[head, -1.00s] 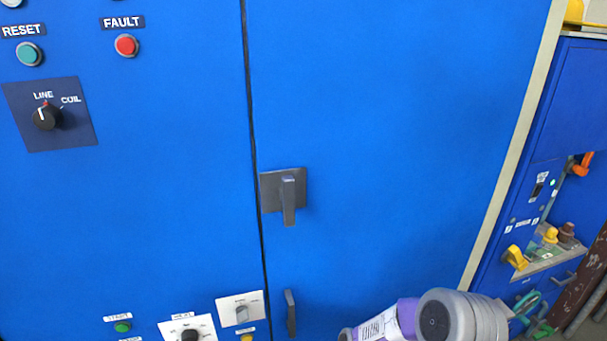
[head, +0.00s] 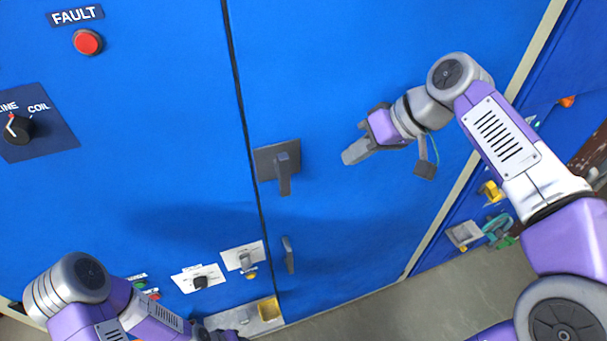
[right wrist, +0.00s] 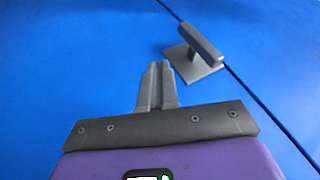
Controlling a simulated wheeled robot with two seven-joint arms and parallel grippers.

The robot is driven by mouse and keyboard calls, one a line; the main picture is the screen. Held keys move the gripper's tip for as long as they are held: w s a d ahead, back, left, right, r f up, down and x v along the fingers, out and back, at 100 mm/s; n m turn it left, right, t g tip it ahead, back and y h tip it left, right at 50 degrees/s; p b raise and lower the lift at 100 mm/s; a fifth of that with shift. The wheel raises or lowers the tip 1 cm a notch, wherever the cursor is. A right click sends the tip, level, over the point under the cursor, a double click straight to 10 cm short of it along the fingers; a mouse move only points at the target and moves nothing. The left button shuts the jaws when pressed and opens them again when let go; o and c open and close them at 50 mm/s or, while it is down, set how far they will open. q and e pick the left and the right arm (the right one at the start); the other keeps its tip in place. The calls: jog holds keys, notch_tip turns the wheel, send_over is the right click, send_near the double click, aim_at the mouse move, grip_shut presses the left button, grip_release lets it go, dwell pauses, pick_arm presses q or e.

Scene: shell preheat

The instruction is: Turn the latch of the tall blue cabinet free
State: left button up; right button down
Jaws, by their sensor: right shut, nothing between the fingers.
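The latch is a grey lever (head: 284,178) on a square grey plate (head: 265,163), on the right door of the tall blue cabinet (head: 330,60), beside the dark door seam. The lever hangs down in the head view. In the right wrist view the lever (right wrist: 202,42) stands out from its plate, ahead and to the right of my fingers. My right gripper (head: 352,155) is shut and empty, to the right of the latch and apart from it. It also shows in the right wrist view (right wrist: 157,70). My left arm is at the bottom left; its gripper (head: 222,334) is mostly hidden at the bottom edge.
A second grey handle (head: 288,254) sits lower on the right door. The left door carries a selector switch (head: 18,128), a red fault button (head: 88,42) and small lower controls (head: 201,282). Another blue cabinet with yellow parts (head: 490,192) stands at the right. Grey floor (head: 370,310) shows below.

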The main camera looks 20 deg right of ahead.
aim_at(282, 171)
jog(key=shift+f, duration=0.15)
jog(key=w+a+f, duration=0.3)
jog(key=a+f, duration=0.4)
jog(key=a, duration=0.2)
jog(key=shift+w+f, duration=0.3)
jog(key=shift+f, duration=0.1)
